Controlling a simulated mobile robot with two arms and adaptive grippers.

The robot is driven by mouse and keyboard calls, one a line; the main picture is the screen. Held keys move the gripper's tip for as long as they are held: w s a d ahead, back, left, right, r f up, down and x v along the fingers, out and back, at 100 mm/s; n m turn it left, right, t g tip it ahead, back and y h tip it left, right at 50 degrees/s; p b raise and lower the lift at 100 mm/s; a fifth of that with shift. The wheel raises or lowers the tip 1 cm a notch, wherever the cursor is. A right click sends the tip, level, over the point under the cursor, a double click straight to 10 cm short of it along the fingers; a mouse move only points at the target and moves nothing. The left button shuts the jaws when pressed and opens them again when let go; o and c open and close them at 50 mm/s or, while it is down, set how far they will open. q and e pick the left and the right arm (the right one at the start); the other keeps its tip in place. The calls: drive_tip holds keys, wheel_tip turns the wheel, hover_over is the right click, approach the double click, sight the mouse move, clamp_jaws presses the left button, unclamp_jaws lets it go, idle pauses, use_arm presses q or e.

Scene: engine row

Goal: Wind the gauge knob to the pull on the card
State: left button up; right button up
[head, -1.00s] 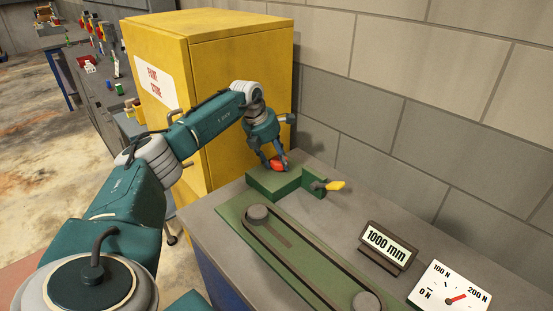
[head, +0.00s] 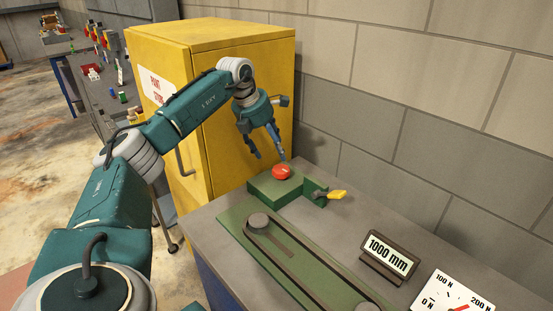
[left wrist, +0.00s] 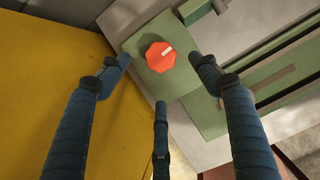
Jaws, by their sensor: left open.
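The red knob (head: 281,172) sits on top of a green block (head: 262,186) at the far end of the bench. In the left wrist view the knob (left wrist: 160,56) is eight-sided with a white mark toward its upper right. My left gripper (head: 268,157) is open above and just behind the knob, apart from it. Its fingers (left wrist: 160,80) spread around empty space in the left wrist view. The gauge card (head: 455,298) is cut off at the lower right, with a red needle. A display card (head: 390,250) reads 1000 mm. My right gripper is not in view.
A yellow lever (head: 337,194) sticks out beside the block. A belt on two pulleys (head: 259,221) lies on a green plate (head: 236,222). A yellow paint cabinet (head: 235,60) stands close behind my left arm. A block wall (head: 400,100) bounds the bench.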

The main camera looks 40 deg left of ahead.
use_arm(q)
drive_tip(key=shift+v, duration=1.3)
